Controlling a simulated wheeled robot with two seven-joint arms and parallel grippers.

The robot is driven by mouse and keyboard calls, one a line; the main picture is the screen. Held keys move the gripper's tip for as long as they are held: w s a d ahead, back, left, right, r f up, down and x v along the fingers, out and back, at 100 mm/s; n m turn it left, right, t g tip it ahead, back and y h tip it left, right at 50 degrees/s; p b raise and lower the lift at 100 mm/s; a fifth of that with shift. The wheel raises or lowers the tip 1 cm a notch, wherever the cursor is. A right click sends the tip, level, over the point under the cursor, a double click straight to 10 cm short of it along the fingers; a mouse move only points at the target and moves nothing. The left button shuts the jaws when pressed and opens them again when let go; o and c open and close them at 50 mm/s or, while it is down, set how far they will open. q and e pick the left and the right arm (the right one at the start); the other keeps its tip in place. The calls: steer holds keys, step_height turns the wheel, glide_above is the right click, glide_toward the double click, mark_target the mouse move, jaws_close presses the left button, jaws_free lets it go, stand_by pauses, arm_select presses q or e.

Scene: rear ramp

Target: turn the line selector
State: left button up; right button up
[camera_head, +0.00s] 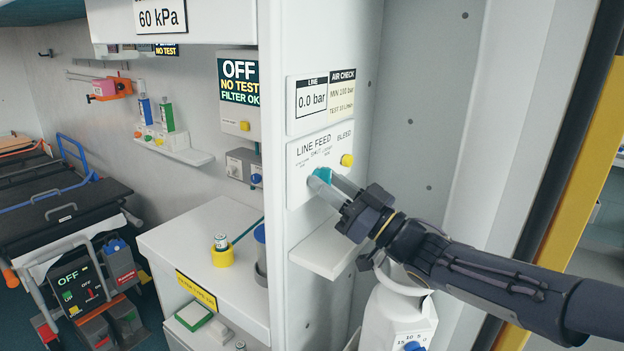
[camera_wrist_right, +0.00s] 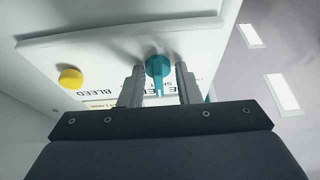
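The line selector is a teal knob (camera_head: 323,174) on the white LINE FEED panel (camera_head: 303,189). In the right wrist view the teal knob (camera_wrist_right: 158,68) shows a narrow handle pointing toward the gripper's body in the picture. My right gripper (camera_head: 326,182) is at the panel, its fingers open around the knob. In the right wrist view the fingers of my right gripper (camera_wrist_right: 160,84) stand on either side of the knob, with small gaps visible. Whether the fingertips touch the panel is unclear. The panel's lettering is partly hidden. My left gripper is out of view.
A yellow BLEED knob (camera_head: 347,160) sits right of the selector. A gauge plate reading 0.0 bar (camera_head: 312,104) is above. A white shelf (camera_head: 325,251) juts out below, with a white container (camera_head: 392,316) under my arm. A yellow-edged post stands at right.

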stand_by(0.3)
steer(key=shift+d, duration=0.2)
steer(key=b+v, duration=0.1)
steer(key=v, duration=0.6)
steer(key=shift+s+f, duration=0.15)
